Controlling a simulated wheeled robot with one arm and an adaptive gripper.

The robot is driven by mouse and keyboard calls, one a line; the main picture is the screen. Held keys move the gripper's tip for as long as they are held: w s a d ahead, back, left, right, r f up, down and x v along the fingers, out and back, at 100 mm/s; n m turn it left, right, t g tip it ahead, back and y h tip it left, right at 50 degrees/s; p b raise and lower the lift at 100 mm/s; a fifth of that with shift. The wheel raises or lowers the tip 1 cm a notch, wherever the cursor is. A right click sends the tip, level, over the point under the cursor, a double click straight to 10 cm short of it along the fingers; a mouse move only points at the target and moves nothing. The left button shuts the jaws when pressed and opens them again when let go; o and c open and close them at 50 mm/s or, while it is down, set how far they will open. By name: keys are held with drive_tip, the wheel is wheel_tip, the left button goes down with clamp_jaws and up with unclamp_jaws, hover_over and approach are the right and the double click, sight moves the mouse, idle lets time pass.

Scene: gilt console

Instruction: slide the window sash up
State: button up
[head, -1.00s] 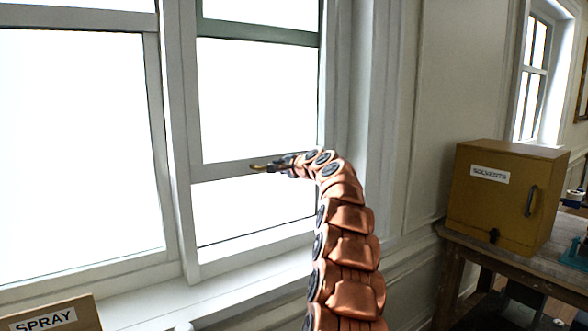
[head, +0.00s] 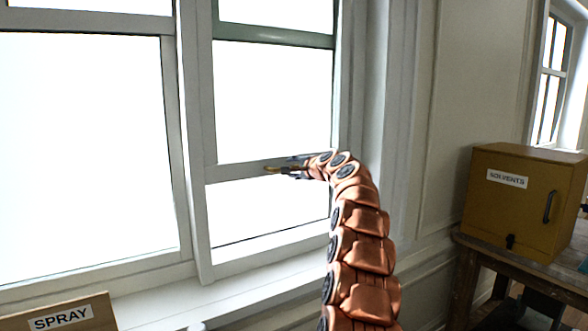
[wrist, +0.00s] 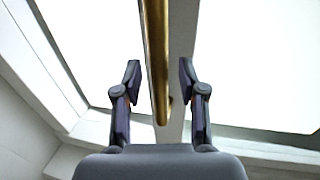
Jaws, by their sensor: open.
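The window sash (head: 232,174) is a pale frame in the right-hand window bay. Its cross rail sits well above the bottom of the window frame, with a bright area below it. A brass bar handle (head: 274,170) is on the rail. My gripper (head: 288,169) is at the handle, reaching in from the right. In the wrist view, the brass handle (wrist: 155,40) runs between my two open fingers (wrist: 160,72), with a gap on each side. The fingers do not appear to touch it. The handle's far end is out of view.
A white sill (head: 240,285) runs below the window. A box labelled SPRAY (head: 62,318) is at the lower left. A yellow SOLVENTS cabinet (head: 515,205) stands on a wooden bench (head: 480,250) at the right. The wall beside the window is clear.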

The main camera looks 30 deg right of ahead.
drive_tip(key=v, duration=1.2)
idle(0.5)
idle(0.5)
drive_tip(key=s+a+f+n+g+y, duration=0.2)
drive_tip(key=s+a+n, duration=0.1)
drive_tip(key=a, duration=0.6)
drive_tip(key=s+a+f+n+g+y, duration=0.2)
drive_tip(key=s+a+f+n, duration=0.1)
drive_tip(key=a, duration=0.7)
drive_tip(key=s+a+f+n+g+y, duration=0.1)
drive_tip(key=s+a+f+n+g, duration=0.15)
drive_tip(key=a, duration=0.65)
drive_tip(key=s+a+f+n+g, duration=0.45)
drive_tip(key=s+a+f, duration=0.4)
drive_tip(key=s, duration=0.45)
drive_tip(key=s+d+f+n+g+h, duration=0.1)
drive_tip(key=s+f, duration=0.3)
drive_tip(key=s, duration=0.6)
drive_tip(key=s+d+f+n+g+h, duration=0.1)
drive_tip(key=s+f, duration=0.4)
drive_tip(key=s, duration=0.5)
drive_tip(key=s+f+n+g+h, duration=0.2)
drive_tip(key=s+f+g+h, duration=0.1)
drive_tip(key=s, duration=0.7)
drive_tip(key=shift+s+d+f+n+g, duration=0.3)
drive_tip(key=shift+d+f+n+g, duration=0.1)
drive_tip(key=shift+f+g, duration=0.4)
